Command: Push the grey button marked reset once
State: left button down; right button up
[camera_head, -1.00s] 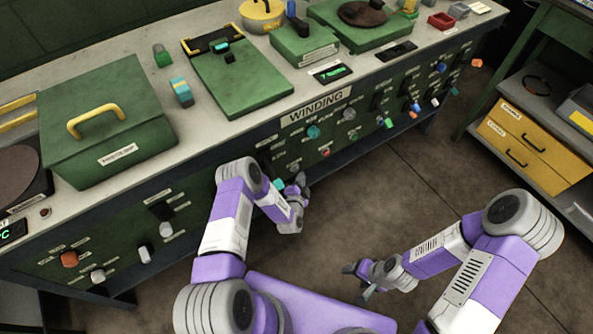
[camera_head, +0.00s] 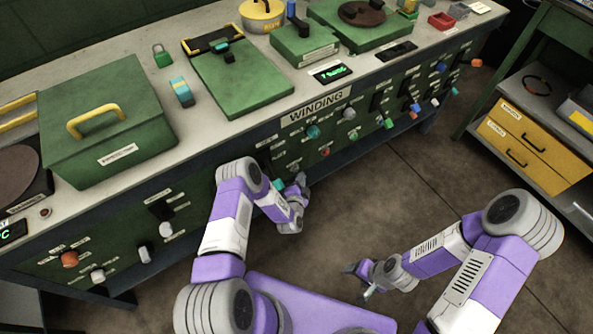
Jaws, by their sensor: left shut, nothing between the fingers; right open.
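The front panel marked WINDING (camera_head: 318,106) carries several knobs and buttons with small labels. I cannot read a reset label, so I cannot tell which one is the grey reset button. A round grey control (camera_head: 349,113) sits below the WINDING sign, and another small grey one (camera_head: 293,168) is lower, near my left gripper. My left gripper (camera_head: 301,183) is shut and empty, close in front of the lower panel; I cannot tell if it touches. My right gripper (camera_head: 358,280) is open and empty over the floor, away from the bench.
A lit green display (camera_head: 333,73) is set in the worktop. A green box with a yellow handle (camera_head: 110,135) and a green padlock (camera_head: 162,57) stand on the bench. A shelf with yellow drawers (camera_head: 520,145) is at the right. Floor between is clear.

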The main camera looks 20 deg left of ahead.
pick_arm(q)
jog(key=shift+w+a, duration=0.1)
jog(key=shift+a, duration=0.05)
jog(key=shift+w+a, duration=0.2)
dwell(0.3)
jog(key=shift+w+a, duration=0.2)
jog(key=shift+a, duration=0.1)
dwell(0.8)
jog(key=shift+d, duration=0.1)
jog(key=shift+s+d, duration=0.5)
jog(key=shift+d, duration=0.05)
jog(key=shift+s+d+p, duration=0.5)
jog(key=shift+s+d, duration=0.3)
jog(key=shift+d, duration=0.2)
jog(key=shift+s+d+p, duration=0.45)
jog(key=shift+s+d, duration=0.3)
jog(key=shift+d, duration=0.2)
